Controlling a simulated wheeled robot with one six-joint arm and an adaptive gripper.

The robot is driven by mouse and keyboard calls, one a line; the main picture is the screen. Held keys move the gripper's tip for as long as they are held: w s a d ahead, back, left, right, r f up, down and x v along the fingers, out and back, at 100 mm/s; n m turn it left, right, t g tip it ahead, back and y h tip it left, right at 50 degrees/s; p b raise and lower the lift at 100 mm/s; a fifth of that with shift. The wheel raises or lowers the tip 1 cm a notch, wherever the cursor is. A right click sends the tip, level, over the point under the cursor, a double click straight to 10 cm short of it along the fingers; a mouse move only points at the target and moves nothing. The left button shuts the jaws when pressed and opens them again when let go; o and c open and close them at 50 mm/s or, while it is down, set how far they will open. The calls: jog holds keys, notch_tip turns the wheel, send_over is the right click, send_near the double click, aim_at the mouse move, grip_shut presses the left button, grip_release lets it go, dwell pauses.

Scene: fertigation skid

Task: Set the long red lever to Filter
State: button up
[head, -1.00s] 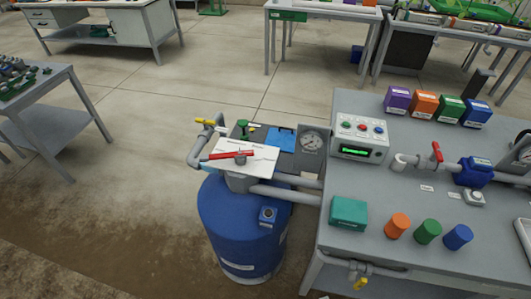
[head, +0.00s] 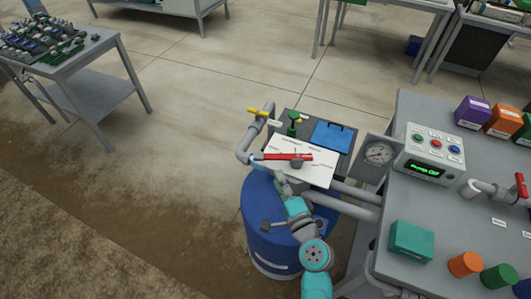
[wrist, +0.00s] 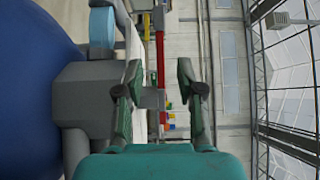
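The long red lever (head: 280,156) lies across a white label plate (head: 318,172) on top of the blue tank (head: 262,240). Its long end points left in the head view; the plate's lettering is too small to read. In the head view my teal arm reaches up from the bottom, its hand just in front of the valve and below the lever. In the wrist view my gripper (wrist: 156,84) is open, its two fingers apart. The red lever (wrist: 160,60) shows in the gap between them. I cannot tell whether it is between the fingertips or beyond them.
A grey pipe with a yellow-handled valve (head: 257,112) stands left of the plate. A green-handled valve (head: 293,122), a blue clipboard (head: 332,135) and a gauge (head: 378,154) are behind and right. A control box (head: 428,152) and teal box (head: 411,240) sit on the bench.

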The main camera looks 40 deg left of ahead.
aim_at(269, 159)
jog(key=x, duration=1)
jog(key=shift+w+d, duration=0.1)
grip_shut()
